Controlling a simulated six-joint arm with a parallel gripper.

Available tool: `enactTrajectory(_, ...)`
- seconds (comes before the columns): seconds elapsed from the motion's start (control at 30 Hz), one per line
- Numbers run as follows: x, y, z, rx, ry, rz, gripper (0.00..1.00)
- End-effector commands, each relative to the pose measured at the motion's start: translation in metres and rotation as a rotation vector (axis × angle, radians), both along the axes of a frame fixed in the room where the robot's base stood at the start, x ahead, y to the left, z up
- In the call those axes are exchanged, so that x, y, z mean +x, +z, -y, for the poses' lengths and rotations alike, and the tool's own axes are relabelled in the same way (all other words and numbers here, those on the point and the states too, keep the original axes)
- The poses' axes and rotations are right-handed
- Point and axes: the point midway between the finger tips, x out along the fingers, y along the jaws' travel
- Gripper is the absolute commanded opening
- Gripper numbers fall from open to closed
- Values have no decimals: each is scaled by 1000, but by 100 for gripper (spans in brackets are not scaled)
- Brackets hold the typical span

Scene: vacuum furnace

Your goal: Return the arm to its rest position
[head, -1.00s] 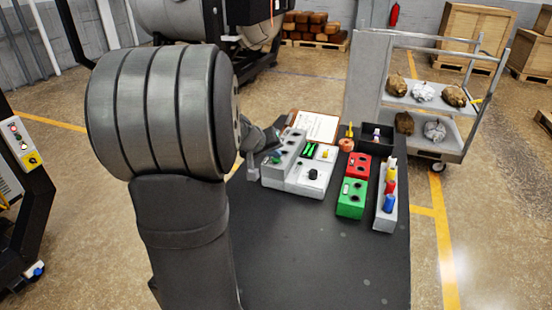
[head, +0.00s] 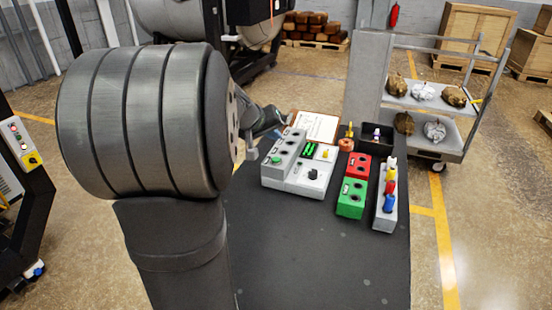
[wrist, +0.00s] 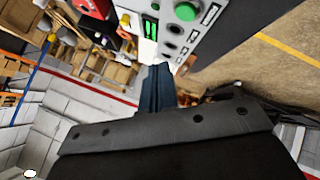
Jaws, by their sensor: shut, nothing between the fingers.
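My arm fills the left of the head view, with its large grey ribbed joint in front. The fingers look apart from the box.
On the dark table (head: 310,250) stand a red block (head: 358,165), a green block (head: 351,197), a grey rack (head: 387,205) with coloured pieces, a black bin (head: 375,138) and a clipboard (head: 316,126). A cart (head: 425,110) stands behind. The table's front is bare.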

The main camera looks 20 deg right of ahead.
Motion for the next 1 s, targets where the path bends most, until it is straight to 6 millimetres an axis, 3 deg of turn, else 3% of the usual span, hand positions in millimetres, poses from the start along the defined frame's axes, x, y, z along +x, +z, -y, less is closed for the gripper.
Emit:
enactTrajectory(0.37, 0, -2, 0, 0, -1, -1, 0)
enactTrajectory(0.8, 0, -56, 0, 0, 0, -1, 0)
enactTrajectory(1.0, 0, -64, 0, 1, 1, 0, 0)
